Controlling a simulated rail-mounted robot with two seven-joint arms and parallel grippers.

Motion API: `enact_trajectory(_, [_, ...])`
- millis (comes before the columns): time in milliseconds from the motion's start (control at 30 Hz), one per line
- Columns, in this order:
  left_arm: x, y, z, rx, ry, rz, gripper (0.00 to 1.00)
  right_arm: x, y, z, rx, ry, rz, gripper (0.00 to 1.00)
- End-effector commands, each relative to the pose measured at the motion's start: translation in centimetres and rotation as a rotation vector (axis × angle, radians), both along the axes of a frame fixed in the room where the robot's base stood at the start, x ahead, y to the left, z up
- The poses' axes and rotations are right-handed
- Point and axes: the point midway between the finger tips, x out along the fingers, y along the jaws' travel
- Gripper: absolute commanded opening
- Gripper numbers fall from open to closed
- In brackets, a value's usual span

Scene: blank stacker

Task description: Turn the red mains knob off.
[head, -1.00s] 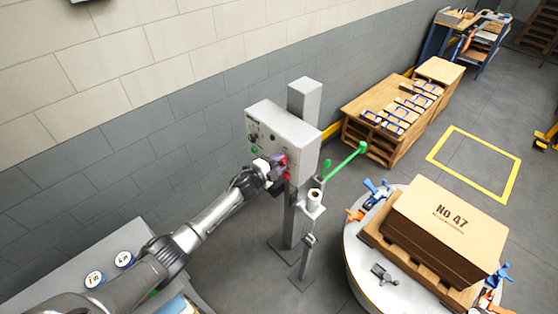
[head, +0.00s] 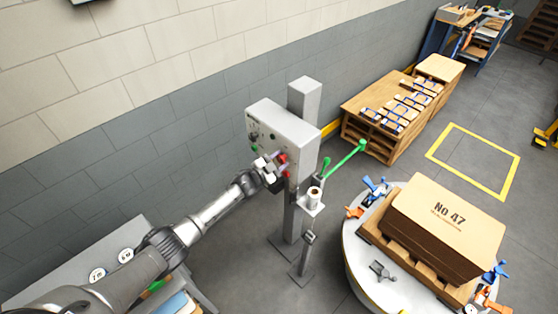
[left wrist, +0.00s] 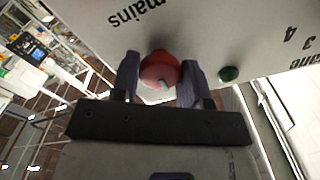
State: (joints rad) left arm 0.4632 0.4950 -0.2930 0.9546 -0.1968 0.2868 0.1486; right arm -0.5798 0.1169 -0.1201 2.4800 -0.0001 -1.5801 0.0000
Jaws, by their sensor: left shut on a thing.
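The red mains knob (left wrist: 159,70) sits on the face of a grey control box (head: 290,125) on a post. In the left wrist view the word "mains" is printed beside it, upside down. A pale mark shows on the knob's near edge. My left gripper (left wrist: 160,78) has one finger on each side of the knob and is shut on it. In the head view the left gripper (head: 271,166) is at the lower part of the box face, with the red knob (head: 283,158) partly hidden by it. My right gripper is in neither view.
A green button (left wrist: 229,74) is close beside the right finger in the wrist view. A round table (head: 355,262) bears a stack marked No 47 (head: 445,220).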

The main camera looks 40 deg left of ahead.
Motion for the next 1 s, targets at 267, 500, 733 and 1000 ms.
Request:
enact_trajectory(267, [-0.01,0.01,-0.02,-0.033,0.005,-0.001,0.18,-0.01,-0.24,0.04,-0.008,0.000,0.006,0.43])
enact_trajectory(500, [-0.01,0.01,-0.01,-0.035,0.005,0.000,0.18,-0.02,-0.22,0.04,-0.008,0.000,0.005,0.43])
enact_trajectory(733, [0.00,0.00,-0.01,-0.035,0.005,0.000,0.53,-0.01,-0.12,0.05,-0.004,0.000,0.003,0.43])
enact_trajectory(1000, [0.00,-0.01,-0.01,-0.033,0.004,0.000,0.67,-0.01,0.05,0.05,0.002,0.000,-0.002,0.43])
